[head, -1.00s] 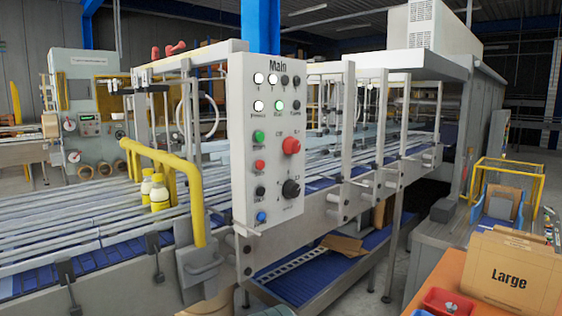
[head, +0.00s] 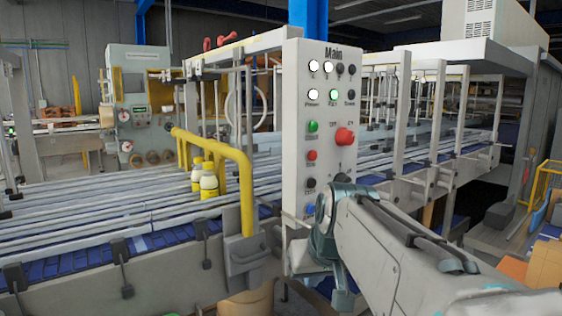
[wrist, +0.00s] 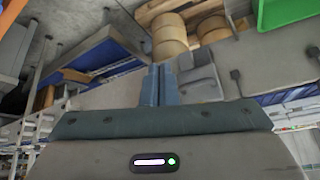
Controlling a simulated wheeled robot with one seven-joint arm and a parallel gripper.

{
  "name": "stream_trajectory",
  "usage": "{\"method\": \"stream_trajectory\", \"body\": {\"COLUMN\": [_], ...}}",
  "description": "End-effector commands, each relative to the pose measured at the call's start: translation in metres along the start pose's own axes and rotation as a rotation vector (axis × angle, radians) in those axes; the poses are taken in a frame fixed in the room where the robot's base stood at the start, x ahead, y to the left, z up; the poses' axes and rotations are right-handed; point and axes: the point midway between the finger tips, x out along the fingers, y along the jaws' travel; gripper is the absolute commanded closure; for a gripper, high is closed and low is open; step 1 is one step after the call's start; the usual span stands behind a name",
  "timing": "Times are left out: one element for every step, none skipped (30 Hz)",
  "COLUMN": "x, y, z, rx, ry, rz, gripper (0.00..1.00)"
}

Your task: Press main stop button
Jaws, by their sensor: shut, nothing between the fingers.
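The white Main control panel (head: 328,180) stands upright in the middle of the head view. It carries a small red button (head: 311,156) below a green button (head: 313,126), and a larger red knob (head: 344,137) to their right. The small labels are too blurred to read surely. The panel is not seen in the wrist view.
Metal posts and a white frame (head: 450,90) stand behind and right. A green bin (wrist: 285,10) shows in the wrist view.

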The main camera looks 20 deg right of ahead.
Motion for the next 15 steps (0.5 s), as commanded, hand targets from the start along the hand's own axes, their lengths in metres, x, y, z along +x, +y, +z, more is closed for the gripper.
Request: {"method": "stream_trajectory", "body": {"x": [-0.009, -0.016, -0.027, -0.035, -0.042, -0.053, -0.06, -0.068, -0.077, -0.083, -0.089, -0.096, -0.1, -0.104, -0.108], "y": [0.014, 0.021, 0.031, 0.038, 0.046, 0.055, 0.062, 0.069, 0.077, 0.082, 0.086, 0.092, 0.095, 0.098, 0.101], "z": [-0.028, -0.044, -0.064, -0.078, -0.091, -0.107, -0.118, -0.127, -0.139, -0.146, -0.152, -0.159, -0.164, -0.167, -0.171], "rx": [0.019, 0.025, 0.03, 0.035, 0.036, 0.04, 0.04, 0.042, 0.041, 0.04, 0.04, 0.038, 0.038, 0.037, 0.036], "ry": [0.053, 0.084, 0.125, 0.154, 0.182, 0.219, 0.244, 0.268, 0.296, 0.315, 0.333, 0.353, 0.365, 0.376, 0.387], "rz": [0.012, 0.016, 0.024, 0.029, 0.036, 0.044, 0.051, 0.057, 0.065, 0.071, 0.077, 0.083, 0.088, 0.091, 0.095], "gripper": [1.0, 1.0, 1.0, 1.0, 1.0, 1.0, 1.0, 1.0, 1.0, 1.0, 1.0, 1.0, 1.0, 1.0, 1.0]}}
